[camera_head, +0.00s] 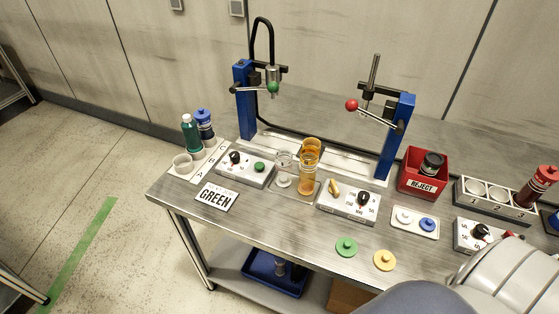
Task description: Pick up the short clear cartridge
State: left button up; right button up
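A short clear cartridge (284,161) stands upright near the middle of the bench, between the two blue-posted presses. A pale round piece shows at its lower end. Taller amber cylinders (308,180) stand just to its right, very close to it; I cannot tell whether they touch. Neither of my grippers is in view. Only pale and dark parts of my own body show at the lower right, away from the cartridge.
A control box (243,168) stands left of the cartridge, and another (349,202) stands to the right. The red REJECT bin (423,173) holds a dark-capped item. Lids (346,247) lie at the front edge.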

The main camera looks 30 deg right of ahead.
aim_at(284, 157)
jog(key=z, duration=0.75)
jog(key=i+j+z, duration=0.1)
jog(key=j+z, duration=0.7)
jog(key=j, duration=0.2)
jog(key=j+z, duration=0.35)
jog(key=j, duration=0.15)
jog(key=k+j+z, duration=0.15)
jog(key=j+z, duration=0.25)
jog(key=j, duration=0.1)
